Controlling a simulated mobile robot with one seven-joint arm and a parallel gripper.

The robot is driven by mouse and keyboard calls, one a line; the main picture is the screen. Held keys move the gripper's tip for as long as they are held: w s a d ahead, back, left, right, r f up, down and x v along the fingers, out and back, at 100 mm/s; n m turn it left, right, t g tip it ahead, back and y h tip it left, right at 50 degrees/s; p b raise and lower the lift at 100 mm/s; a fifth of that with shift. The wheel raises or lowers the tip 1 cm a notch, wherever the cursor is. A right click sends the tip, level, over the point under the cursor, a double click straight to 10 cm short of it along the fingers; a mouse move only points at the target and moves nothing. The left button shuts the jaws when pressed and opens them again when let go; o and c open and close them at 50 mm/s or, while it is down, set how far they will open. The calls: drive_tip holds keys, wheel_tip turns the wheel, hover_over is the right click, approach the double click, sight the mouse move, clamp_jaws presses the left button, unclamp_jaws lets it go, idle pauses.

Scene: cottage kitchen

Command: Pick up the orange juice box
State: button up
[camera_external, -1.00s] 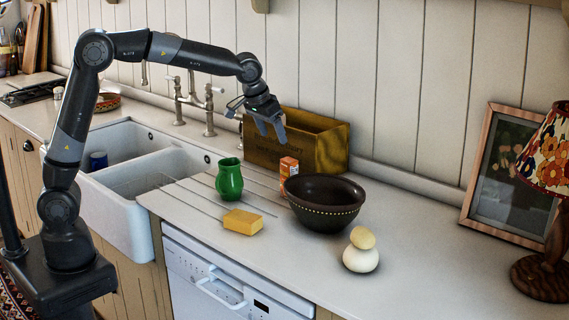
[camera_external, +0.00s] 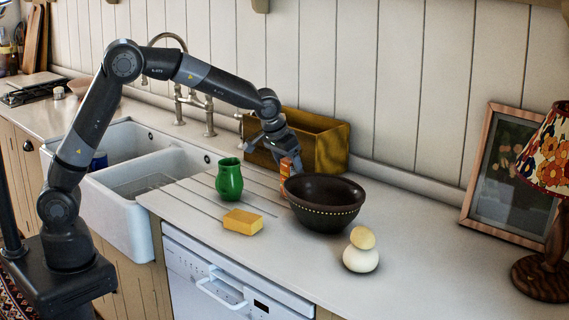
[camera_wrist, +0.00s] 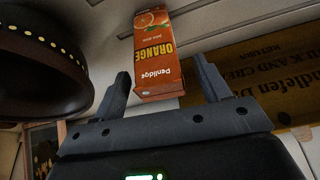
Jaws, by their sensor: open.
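The orange juice box (camera_wrist: 158,55) is a small upright carton marked "ORANGE". In the wrist view it shows ahead of and between the two fingers of my gripper (camera_wrist: 160,88). In the external view the juice box (camera_external: 285,170) stands between the dark bowl and the wooden crate, partly hidden by my gripper (camera_external: 286,158). The fingers are apart, one on either side of the carton in the wrist view.
The dark bowl (camera_external: 325,212) is close on the right of the juice box. The wooden crate (camera_external: 330,150) stands behind. A green vase (camera_external: 229,180) and a yellow sponge (camera_external: 243,222) are to the left.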

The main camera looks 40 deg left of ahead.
drive_tip(key=shift+w+f, duration=0.1)
drive_tip(key=shift+f, duration=0.15)
drive_tip(key=c, duration=1.2)
